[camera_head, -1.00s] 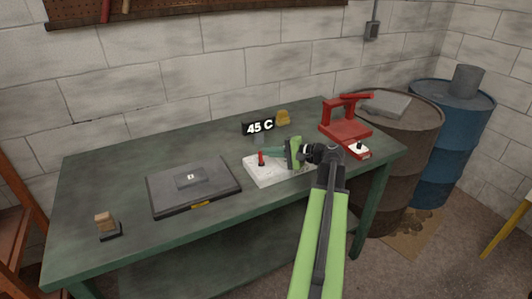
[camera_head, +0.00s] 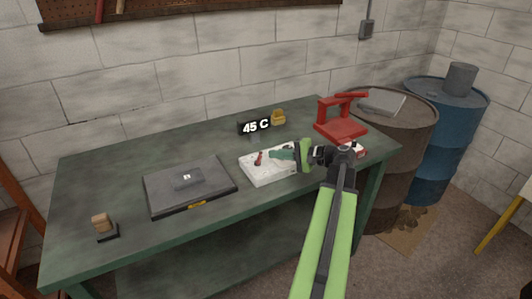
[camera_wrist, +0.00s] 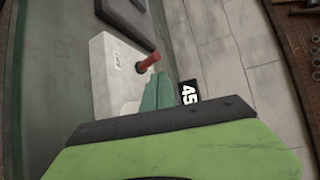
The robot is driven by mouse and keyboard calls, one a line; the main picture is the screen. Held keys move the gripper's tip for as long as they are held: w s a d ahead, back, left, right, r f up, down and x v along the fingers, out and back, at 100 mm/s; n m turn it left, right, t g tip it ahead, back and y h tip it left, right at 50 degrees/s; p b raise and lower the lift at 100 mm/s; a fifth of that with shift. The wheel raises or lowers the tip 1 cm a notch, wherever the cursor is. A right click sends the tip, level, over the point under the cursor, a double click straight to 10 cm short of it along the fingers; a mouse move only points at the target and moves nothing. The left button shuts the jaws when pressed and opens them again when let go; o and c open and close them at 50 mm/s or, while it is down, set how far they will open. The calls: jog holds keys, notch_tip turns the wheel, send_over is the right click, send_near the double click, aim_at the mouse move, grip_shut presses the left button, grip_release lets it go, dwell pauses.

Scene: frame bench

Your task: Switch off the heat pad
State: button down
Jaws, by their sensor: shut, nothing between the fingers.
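A white switch box (camera_head: 266,173) with a red lever (camera_head: 258,159) sits on the bench. In the wrist view the box (camera_wrist: 112,75) has a small printed label, and the lever (camera_wrist: 149,63) sticks out beside my fingertips. My gripper (camera_head: 273,155) is shut and empty, just right of the lever in the head view; I cannot tell whether they touch. The right part of the box is hidden behind it. A flat dark pad (camera_head: 160,198), apparently the heat pad, lies to the left with a small grey block (camera_head: 188,179) on it. A display (camera_head: 256,127) reads 45 C.
A red stand (camera_head: 340,130) is on the bench's right end, with a small red-and-white item (camera_head: 360,151) partly behind my arm. A yellow object (camera_head: 278,117) is behind the display. A wooden block (camera_head: 101,222) sits front left. Barrels (camera_head: 400,160) stand to the right.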

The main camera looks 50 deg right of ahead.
jog(key=p+v, duration=0.2)
jog(key=v, duration=1)
jog(key=shift+s+p, duration=0.3)
jog(key=shift+s, duration=0.1)
jog(key=shift+d, duration=0.1)
